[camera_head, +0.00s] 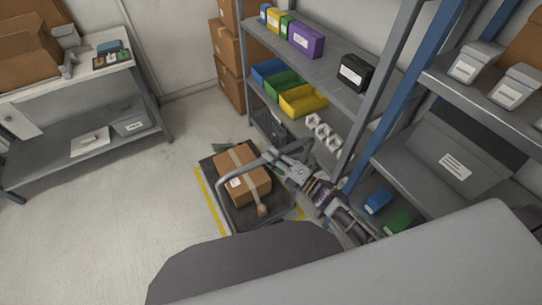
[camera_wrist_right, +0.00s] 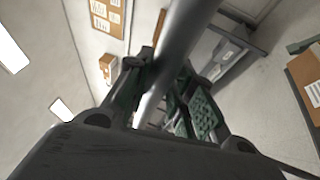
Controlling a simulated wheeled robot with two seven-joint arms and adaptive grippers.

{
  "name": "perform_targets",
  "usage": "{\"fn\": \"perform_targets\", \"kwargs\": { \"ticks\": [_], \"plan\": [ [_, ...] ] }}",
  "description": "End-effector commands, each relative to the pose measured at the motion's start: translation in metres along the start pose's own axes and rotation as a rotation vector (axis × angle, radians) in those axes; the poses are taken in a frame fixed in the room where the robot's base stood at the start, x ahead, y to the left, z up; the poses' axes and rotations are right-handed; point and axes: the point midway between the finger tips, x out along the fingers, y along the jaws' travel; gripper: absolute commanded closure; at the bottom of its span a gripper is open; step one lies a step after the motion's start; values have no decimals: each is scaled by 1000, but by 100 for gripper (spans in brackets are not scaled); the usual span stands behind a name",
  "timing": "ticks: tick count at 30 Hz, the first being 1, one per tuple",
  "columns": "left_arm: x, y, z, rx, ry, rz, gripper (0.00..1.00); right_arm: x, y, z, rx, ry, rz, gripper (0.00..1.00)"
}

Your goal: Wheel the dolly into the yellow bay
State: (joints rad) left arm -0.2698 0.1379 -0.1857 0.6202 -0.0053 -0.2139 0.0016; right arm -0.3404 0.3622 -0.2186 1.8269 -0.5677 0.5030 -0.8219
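The dolly (camera_head: 281,205) is a dark, low platform with a raised grey tube handle (camera_head: 221,183). A taped brown cardboard box (camera_head: 243,176) rides on it. The yellow bay (camera_head: 208,197) shows as floor lines along the dolly's left side and by its lower right corner; the platform appears to stand between them. Its front part is hidden by my own body. My right gripper (camera_head: 287,161) is at the right part of the handle. In the right wrist view the handle (camera_wrist_right: 172,55) runs between the fingers (camera_wrist_right: 165,85), which close on it from both sides.
A shelf rack (camera_head: 322,75) with coloured bins and boxes stands close to the dolly's right. Stacked cartons (camera_head: 229,60) stand behind. A workbench (camera_head: 75,75) is at the left. The floor (camera_head: 130,200) left of the bay is clear.

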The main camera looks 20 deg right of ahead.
Motion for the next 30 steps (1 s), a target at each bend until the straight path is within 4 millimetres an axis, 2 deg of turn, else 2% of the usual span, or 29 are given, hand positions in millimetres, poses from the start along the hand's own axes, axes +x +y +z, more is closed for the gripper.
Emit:
{"fn": "perform_targets", "kwargs": {
  "ticks": [1, 4, 13, 19, 30],
  "plan": [
    [0, 0, 0, 0, 1, 0, 60, -2, -3, -1, 2, 1, -5, 69],
    [0, 0, 0, 0, 0, 0, 60, -1, -2, -1, 1, 0, -4, 57],
    [-1, 4, 15, 1, -17, 4, 60, 0, -1, 0, 1, -1, -2, 57],
    [0, 3, 12, 1, -13, 3, 60, -4, -1, 0, 1, -1, -2, 57],
    [0, 2, 9, 1, -10, 2, 60, -32, -1, 0, 3, -2, -3, 57]
  ]
}}
